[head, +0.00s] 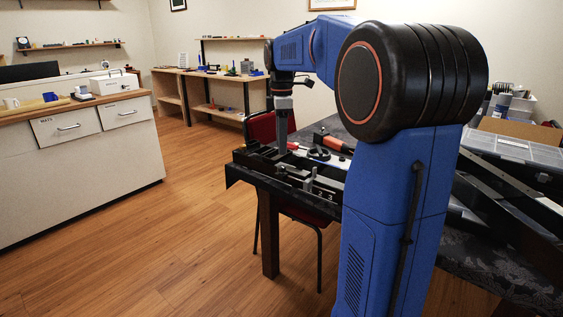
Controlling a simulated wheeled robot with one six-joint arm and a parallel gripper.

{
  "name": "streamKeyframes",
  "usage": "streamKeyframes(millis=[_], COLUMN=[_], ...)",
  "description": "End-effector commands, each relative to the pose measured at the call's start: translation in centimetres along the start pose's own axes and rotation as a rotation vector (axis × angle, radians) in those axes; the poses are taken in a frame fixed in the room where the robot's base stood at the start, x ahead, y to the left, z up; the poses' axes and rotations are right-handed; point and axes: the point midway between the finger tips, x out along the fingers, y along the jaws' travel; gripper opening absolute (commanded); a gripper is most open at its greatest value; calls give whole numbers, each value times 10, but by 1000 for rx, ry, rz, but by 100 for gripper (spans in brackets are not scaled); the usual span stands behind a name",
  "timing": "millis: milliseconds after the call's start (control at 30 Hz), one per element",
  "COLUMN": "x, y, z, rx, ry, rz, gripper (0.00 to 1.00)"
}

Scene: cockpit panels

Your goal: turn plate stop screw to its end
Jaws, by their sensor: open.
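My gripper (282,150) points down at the end of the blue arm, at the left end of the dark table. It is open, though its fingers are small and dark here. Its tip is over or among the dark metal fixture (322,187) on the table corner. I cannot make out the plate stop screw; it is too small or hidden in the fixture. I cannot tell whether the fingers touch anything.
Tools with red and orange handles (336,143) lie behind the fixture. A red chair (262,127) stands close behind the table corner. A clear-lidded case (515,150) is at the right. Wooden floor (150,255) is open at left, before a drawer counter (75,160).

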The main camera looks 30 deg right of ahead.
Motion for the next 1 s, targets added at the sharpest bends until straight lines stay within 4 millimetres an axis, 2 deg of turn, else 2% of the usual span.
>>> streamKeyframes(millis=[200, 400, 567, 833, 867, 1000], x=[38, 61, 69, 70, 70, 70], y=[-1, 0, 0, 0, 0, 0], z=[0, 0, 0, 0, 0, 0], rx=[0, 0, 0, 0, 0, 0], ry=[0, 0, 0, 0, 0, 0], rz=[-2, -2, -1, -1, 0, 0], gripper=[40, 40, 40, 40, 38, 4])
